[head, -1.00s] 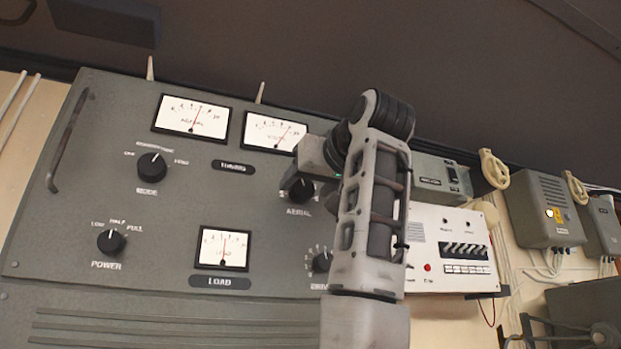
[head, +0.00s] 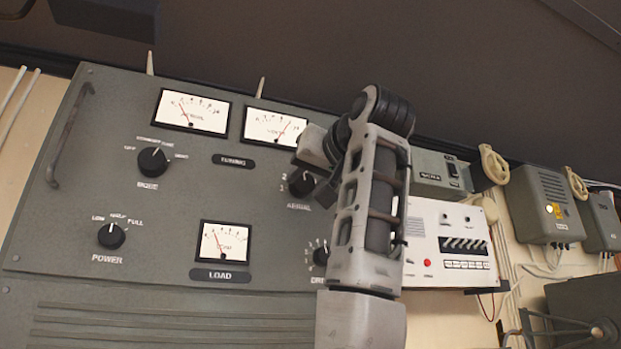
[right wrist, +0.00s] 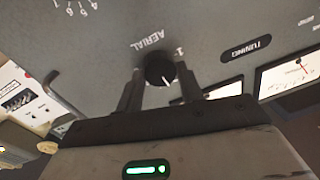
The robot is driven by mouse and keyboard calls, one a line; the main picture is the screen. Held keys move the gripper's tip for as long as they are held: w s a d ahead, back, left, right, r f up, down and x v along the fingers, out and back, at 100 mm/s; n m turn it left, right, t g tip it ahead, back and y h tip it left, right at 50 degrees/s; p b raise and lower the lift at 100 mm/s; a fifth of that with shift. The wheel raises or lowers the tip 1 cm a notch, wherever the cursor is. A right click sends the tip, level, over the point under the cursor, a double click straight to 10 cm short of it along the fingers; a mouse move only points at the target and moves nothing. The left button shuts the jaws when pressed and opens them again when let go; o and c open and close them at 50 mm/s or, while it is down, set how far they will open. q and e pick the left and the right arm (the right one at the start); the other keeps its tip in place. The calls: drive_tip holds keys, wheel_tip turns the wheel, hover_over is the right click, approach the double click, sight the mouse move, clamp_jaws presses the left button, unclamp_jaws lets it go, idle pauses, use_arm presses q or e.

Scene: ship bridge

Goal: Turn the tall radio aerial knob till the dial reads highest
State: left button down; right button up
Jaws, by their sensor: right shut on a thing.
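The black AERIAL knob (head: 301,186) sits on the grey radio panel, partly hidden by my right gripper (head: 304,174). In the right wrist view the knob (right wrist: 158,70) stands between the two fingers of my right gripper (right wrist: 160,84), which is shut on it. Its white pointer mark shows close to the "1". The aerial meter (head: 190,111) at the top left has its red needle leaning left, in the low part of the scale. The second tuning meter (head: 274,127) is beside it. My left gripper is not in view.
The panel also holds the MODE knob (head: 152,160), the POWER knob (head: 111,236), the LOAD meter (head: 224,243) with its needle leaning left, and the DRIVE knob (head: 320,257), partly behind my arm. A white switch box (head: 425,225) is to the right.

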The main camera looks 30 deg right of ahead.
drive_tip(key=m, duration=0.5)
drive_tip(key=shift+m, duration=0.4)
idle(0.3)
drive_tip(key=o, duration=1)
drive_tip(key=shift+s, duration=0.3)
use_arm(q)
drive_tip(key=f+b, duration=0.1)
drive_tip(key=b, duration=0.1)
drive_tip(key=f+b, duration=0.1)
drive_tip(key=b, duration=0.2)
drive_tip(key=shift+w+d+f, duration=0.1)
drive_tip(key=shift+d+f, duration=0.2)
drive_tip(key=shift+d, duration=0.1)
use_arm(e)
drive_tip(key=s+a, duration=0.1)
drive_tip(key=s, duration=0.4)
drive_tip(key=s+a, duration=0.1)
drive_tip(key=s, duration=0.4)
drive_tip(key=s+a+f, duration=0.1)
drive_tip(key=s, duration=0.4)
drive_tip(key=shift+s, duration=0.15)
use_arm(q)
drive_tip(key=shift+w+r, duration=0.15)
use_arm(e)
drive_tip(key=shift+d, duration=0.1)
